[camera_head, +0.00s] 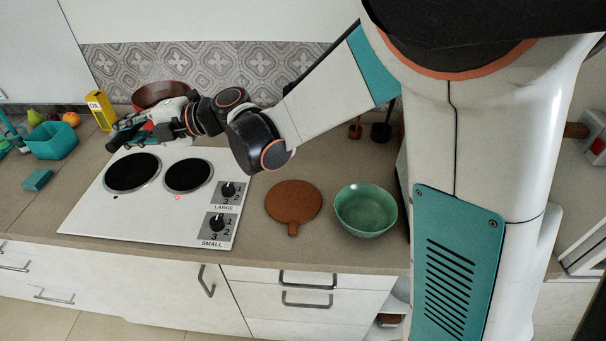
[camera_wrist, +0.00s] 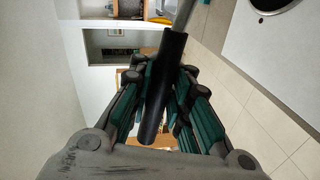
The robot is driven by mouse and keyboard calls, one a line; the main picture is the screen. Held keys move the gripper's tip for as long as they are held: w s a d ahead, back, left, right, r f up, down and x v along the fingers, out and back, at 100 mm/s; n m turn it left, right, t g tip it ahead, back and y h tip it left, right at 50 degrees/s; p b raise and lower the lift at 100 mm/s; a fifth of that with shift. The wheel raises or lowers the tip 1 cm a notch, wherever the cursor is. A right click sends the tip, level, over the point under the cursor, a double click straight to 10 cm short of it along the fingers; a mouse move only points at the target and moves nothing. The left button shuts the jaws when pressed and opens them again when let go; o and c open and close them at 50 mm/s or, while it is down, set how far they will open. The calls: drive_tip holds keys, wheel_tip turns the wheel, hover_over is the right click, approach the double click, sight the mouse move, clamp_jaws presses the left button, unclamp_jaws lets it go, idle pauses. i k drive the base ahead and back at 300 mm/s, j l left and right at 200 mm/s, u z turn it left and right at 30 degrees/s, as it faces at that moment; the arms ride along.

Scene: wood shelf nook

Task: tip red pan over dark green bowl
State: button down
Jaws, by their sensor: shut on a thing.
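My gripper (camera_head: 128,130) is above the back left of the white hob, pointing left. In the wrist view its fingers (camera_wrist: 158,105) are closed around a black handle (camera_wrist: 163,85) with a grey metal stem. A dark red round pan (camera_head: 158,91) shows behind the gripper near the tiled wall, partly covered by my arm. I cannot see whether the held handle joins it. The green bowl (camera_head: 366,224) stands upright on the counter to the right, apart from the gripper. It looks empty.
The hob (camera_head: 150,218) has two black plates and knobs. A brown round board (camera_head: 293,202) lies between hob and bowl. A yellow oil box (camera_head: 100,110), a teal container (camera_head: 50,140) and a teal block (camera_head: 38,180) are at left. My arm spans the counter's back.

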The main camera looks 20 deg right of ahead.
sight(365, 210)
drive_tip(key=k+j+u, duration=0.15)
drive_tip(key=k+u, duration=0.25)
drive_tip(key=k, duration=0.95)
